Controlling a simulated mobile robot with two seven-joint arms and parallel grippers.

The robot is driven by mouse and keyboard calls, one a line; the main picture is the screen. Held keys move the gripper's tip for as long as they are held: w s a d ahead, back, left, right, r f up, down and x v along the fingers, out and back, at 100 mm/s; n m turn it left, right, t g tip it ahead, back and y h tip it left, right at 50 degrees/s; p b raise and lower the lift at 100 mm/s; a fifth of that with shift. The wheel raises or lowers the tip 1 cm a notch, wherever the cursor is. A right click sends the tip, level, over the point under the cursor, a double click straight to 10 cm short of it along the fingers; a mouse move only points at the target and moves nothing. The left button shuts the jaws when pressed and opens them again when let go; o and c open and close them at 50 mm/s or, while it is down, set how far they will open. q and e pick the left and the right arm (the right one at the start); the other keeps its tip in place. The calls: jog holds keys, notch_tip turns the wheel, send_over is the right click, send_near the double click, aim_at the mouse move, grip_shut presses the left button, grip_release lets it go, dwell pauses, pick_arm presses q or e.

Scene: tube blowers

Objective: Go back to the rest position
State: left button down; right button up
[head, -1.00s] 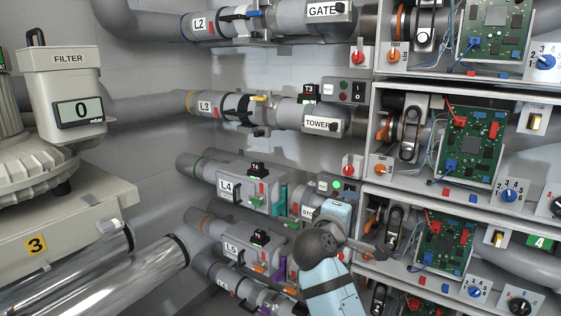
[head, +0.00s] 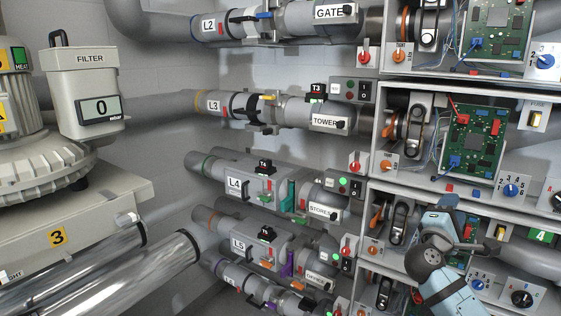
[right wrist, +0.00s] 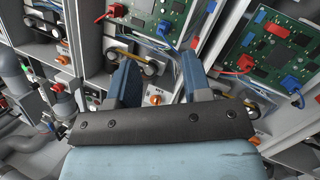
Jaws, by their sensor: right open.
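My right gripper (head: 462,214) shows at the lower right of the head view, on my light blue arm, in front of the lower cabinet bays. In the right wrist view its two blue fingers (right wrist: 158,68) stand apart with nothing between them. Behind them are a lever fitting and circuit boards, and no contact is visible. My left gripper is in neither view.
Open cabinets (head: 376,135) with green circuit boards (head: 473,144), knobs and wires fill the right side. Labelled pipes, L2 to L5, run along the wall. A filter unit (head: 88,92) reading 0 and shiny metal pipes (head: 150,275) are at left.

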jog(key=s+d+r+n+h, duration=0.1)
jog(key=d+r+h, duration=0.15)
jog(key=d, duration=0.55)
jog(key=s+a+f+n+t+y, duration=0.1)
jog(key=s+a+f+n+y, duration=0.15)
jog(key=f+y, duration=0.95)
jog(key=s+a+f+m+g+y, duration=0.25)
jog(key=s+f, duration=0.45)
jog(key=f, duration=0.5)
jog(key=s+a+f+m+g+y, duration=0.1)
jog(key=s+a+f, duration=0.2)
jog(key=s+f, duration=0.65)
jog(key=s+a+f+m+g+y, duration=0.2)
jog(key=s+a+f+m+y, duration=0.1)
jog(key=s+f, duration=0.4)
jog(key=s+a+f+m+g+y, duration=0.1)
jog(key=s+a+f+m+y, duration=0.3)
jog(key=s, duration=0.5)
jog(key=w+a+m+h, duration=0.1)
jog(key=a+m, duration=0.2)
jog(key=a, duration=0.9)
notch_tip(320, 180, up, 12)
jog(key=t+p, duration=0.1)
jog(key=p, duration=1.1)
jog(key=shift+s+a, duration=0.15)
jog(key=shift+a, duration=0.1)
